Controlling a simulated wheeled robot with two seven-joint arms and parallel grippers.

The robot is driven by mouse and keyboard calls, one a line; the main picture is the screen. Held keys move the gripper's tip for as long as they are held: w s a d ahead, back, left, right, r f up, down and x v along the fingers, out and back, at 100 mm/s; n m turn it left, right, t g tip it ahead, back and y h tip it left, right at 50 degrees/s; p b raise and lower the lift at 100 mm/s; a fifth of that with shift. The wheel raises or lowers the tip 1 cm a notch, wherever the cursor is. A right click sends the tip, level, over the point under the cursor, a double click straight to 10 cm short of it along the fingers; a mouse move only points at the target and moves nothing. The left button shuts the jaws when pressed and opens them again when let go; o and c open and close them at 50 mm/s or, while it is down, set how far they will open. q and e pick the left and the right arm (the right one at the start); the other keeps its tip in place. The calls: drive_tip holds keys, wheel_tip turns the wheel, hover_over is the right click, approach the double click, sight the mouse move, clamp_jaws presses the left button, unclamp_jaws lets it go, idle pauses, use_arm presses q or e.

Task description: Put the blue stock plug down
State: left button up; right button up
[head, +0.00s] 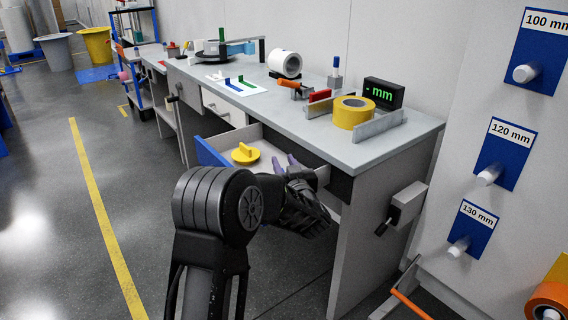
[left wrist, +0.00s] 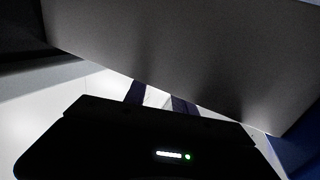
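I cannot make out the blue stock plug for certain in either view. My left gripper (head: 286,162) reaches over the open drawer (head: 272,148) under the workbench. Its two fingers look bluish-purple and stand apart. In the left wrist view the fingertips (left wrist: 158,98) show a bright pale gap between them, and I see nothing held there. A yellow plug with a knob (head: 245,153) lies in the drawer, left of the gripper. My forearm and wrist hide part of the drawer. My right gripper does not show.
The grey workbench (head: 365,155) carries a yellow tape roll (head: 352,112), a green-lit display (head: 384,93), a white roll (head: 285,64) and a small blue-topped piece (head: 336,64). Blue size boards (head: 510,152) hang at right. Floor at left is clear.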

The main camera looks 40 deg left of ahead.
use_arm(q)
drive_tip(key=shift+r, duration=0.15)
drive_tip(key=shift+r+p, duration=0.4)
drive_tip(key=shift+p, duration=0.1)
drive_tip(key=p+v, duration=0.1)
drive_tip(key=v, duration=1.1)
